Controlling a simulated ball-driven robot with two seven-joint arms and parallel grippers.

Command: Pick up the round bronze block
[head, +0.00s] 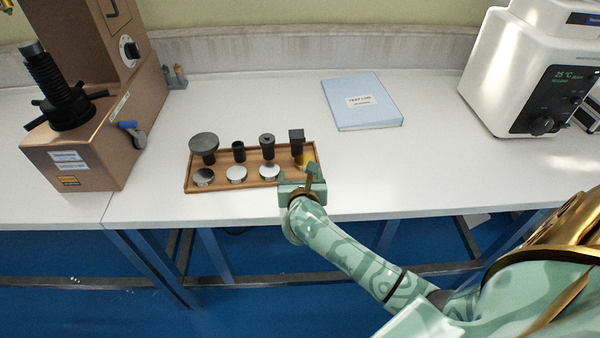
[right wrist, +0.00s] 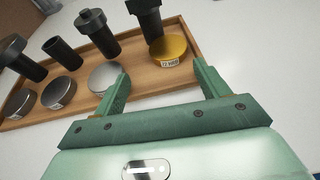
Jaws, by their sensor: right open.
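The round bronze block (right wrist: 168,48) is a gold-coloured disc with a small white label on its side. It lies at the right end of the wooden tray (right wrist: 150,90). In the head view the bronze block (head: 306,158) is partly hidden behind my right gripper (head: 306,178). In the right wrist view my right gripper (right wrist: 160,80) is open and empty. Its two fingers point toward the block, which sits just beyond the fingertips and between their lines. I cannot see any contact. My left gripper is not in view.
The tray also holds silver discs (head: 236,174) and several dark fittings (head: 267,143). A brown hardness tester (head: 80,150) stands at the left, a white machine (head: 510,70) at the right. A blue folder (head: 362,112) lies behind. The table right of the tray is clear.

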